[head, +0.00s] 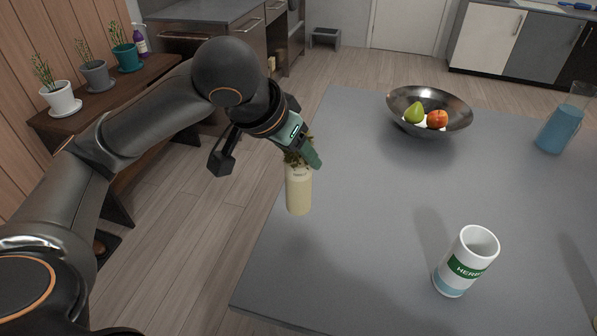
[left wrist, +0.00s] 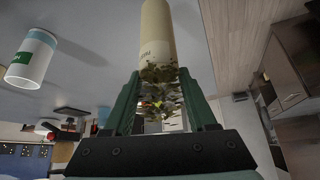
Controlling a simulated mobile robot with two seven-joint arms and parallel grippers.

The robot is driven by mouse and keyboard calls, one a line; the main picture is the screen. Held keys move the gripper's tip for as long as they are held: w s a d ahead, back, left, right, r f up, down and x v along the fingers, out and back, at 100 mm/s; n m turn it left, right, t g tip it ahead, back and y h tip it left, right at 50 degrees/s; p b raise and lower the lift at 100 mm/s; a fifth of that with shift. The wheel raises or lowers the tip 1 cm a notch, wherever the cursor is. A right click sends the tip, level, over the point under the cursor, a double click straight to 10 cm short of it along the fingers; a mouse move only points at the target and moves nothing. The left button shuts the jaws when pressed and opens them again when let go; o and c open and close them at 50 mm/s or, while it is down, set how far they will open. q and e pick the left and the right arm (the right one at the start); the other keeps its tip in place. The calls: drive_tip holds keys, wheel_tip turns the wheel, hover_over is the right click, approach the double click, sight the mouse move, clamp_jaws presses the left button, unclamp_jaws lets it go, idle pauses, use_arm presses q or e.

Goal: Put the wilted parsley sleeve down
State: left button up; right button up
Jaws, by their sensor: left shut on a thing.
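The parsley sleeve (head: 299,192) is a cream, tube-like wrap with brownish-green, wilted leaves at its top. My left gripper (head: 303,152), with green fingers, is shut on its leafy end, and the sleeve hangs below it, roughly upright. In the head view it shows against the left part of the grey table (head: 370,220); I cannot tell whether its lower end touches the top. In the left wrist view the sleeve (left wrist: 158,32) points away from the fingers, with the leaves between them. A white herb canister (head: 466,262) with a green label stands at the front right. My right gripper is out of view.
A metal bowl (head: 455,108) with a green pear and a red-orange fruit stands at the back of the table. A blue-filled glass jug (head: 558,130) is at the right. Potted plants line a wooden bench (head: 110,95) at the left. The table's middle is clear.

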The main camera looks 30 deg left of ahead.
sight(298, 168)
use_arm(q)
drive_tip(key=shift+w+a+f, duration=0.25)
drive_tip(key=shift+w+f, duration=0.15)
drive_tip(key=shift+f, duration=0.2)
drive_tip(key=shift+w+a+f, duration=0.2)
drive_tip(key=shift+w+f, duration=0.2)
drive_tip(key=shift+f, duration=0.15)
drive_tip(key=shift+w+a+f+b, duration=0.15)
drive_tip(key=shift+f+b, duration=0.1)
drive_tip(key=shift+f, duration=0.65)
drive_tip(key=shift+w+f+b, duration=0.1)
drive_tip(key=shift+f+b, duration=0.15)
drive_tip(key=shift+f, duration=0.75)
drive_tip(key=o, duration=1.4)
drive_tip(key=shift+c, duration=0.2)
drive_tip(key=shift+r, duration=0.3)
drive_tip(key=p+v, duration=0.2)
drive_tip(key=v, duration=0.9)
drive_tip(key=shift+s+r, duration=0.25)
drive_tip(key=shift+r, duration=0.05)
